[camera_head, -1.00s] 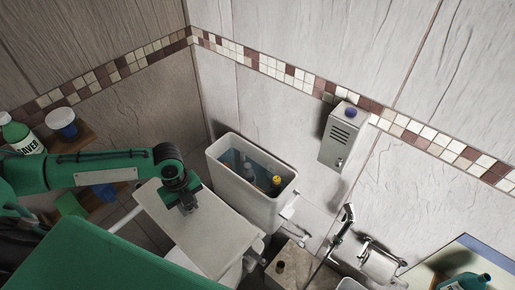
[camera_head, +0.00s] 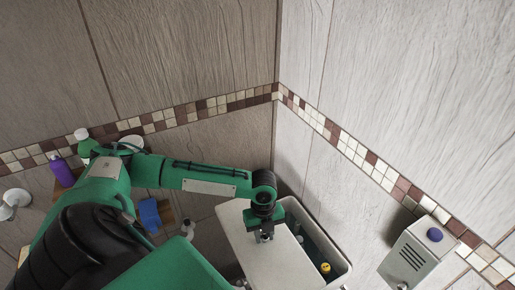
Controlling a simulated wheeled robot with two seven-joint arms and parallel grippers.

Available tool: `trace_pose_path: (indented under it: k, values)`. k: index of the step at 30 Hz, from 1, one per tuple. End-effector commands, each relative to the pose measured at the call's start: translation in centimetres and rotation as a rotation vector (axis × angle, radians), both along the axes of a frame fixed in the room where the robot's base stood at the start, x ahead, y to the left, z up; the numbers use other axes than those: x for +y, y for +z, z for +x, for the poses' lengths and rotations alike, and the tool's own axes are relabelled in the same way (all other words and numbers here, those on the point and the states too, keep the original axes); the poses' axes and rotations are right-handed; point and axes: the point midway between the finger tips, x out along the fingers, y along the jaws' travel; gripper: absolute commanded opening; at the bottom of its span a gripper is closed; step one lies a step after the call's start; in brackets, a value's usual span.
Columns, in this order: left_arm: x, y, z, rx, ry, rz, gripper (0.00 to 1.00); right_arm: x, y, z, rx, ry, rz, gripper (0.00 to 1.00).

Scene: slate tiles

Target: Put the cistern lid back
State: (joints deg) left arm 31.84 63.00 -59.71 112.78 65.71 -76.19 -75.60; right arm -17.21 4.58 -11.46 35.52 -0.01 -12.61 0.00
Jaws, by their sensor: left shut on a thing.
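The cistern lid (camera_head: 283,268) is a pale flat slab in the lower middle of the head view. My left gripper (camera_head: 265,237) is shut on the lid near its far part. The open cistern (camera_head: 343,268) is just right of the lid, with its white rim showing. The lid overlaps the cistern's left side in the picture; I cannot tell whether they touch. Inside the cistern, dark water and a yellow-topped part (camera_head: 325,268) show. The lid's near end is cut off by the frame. My right gripper is not in view.
A grey metal box (camera_head: 409,258) with a purple item (camera_head: 435,234) on top hangs on the right wall. Corner shelves at left hold a purple bottle (camera_head: 63,171), a green bottle (camera_head: 86,147) and a blue item (camera_head: 149,214). Tiled walls meet behind the cistern.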

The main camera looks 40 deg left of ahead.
Motion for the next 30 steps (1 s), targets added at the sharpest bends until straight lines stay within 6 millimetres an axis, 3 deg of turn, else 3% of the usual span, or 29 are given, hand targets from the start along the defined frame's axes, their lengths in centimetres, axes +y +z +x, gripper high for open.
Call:
trace_pose_path:
  k: [1,8,16,24,30]
  values:
    - [-0.6,0.2,1.4,-0.007,-0.001,-0.005,0.0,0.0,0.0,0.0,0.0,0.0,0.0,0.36]
    - [-2.2,0.2,6.2,-0.005,0.0,-0.003,0.0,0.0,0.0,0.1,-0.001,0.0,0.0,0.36]
    - [-4.0,-0.2,11.4,-0.007,-0.001,-0.003,0.0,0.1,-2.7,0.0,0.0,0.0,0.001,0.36]
    - [-5.1,-0.1,14.5,-0.004,0.0,-0.003,0.0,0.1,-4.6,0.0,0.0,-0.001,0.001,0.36]
    - [-5.0,-1.8,14.3,-0.003,-0.001,-0.002,0.0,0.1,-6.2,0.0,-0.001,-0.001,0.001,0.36]
